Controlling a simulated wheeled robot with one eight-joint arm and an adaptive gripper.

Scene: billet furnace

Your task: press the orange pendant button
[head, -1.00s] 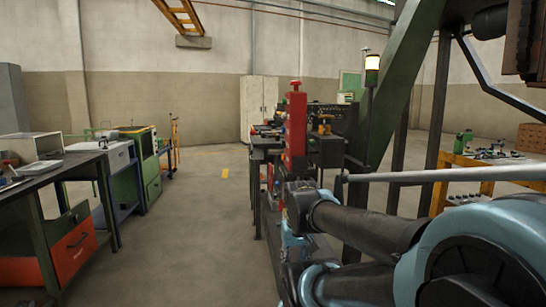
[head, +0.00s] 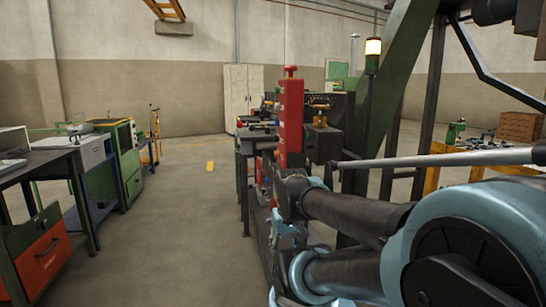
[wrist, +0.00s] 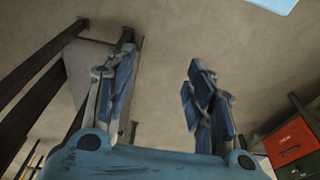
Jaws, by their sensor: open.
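A tall red box (head: 290,122) with a red knob (head: 291,71) on top stands upright just beyond my arm in the head view. I cannot make out an orange pendant button on it or elsewhere. My gripper (wrist: 160,72) is open and empty in the wrist view, its two blue-padded fingers spread apart above bare floor. In the head view my arm reaches forward at the lower right, and its end is low, in front of and below the red box. The arm hides part of what lies behind it.
A dark workbench (head: 245,147) stands behind the red box. A green post (head: 395,90) and a lit beacon (head: 373,47) rise at the right. A bench with an orange drawer (head: 41,257) is at the left. The floor (head: 185,235) between is clear.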

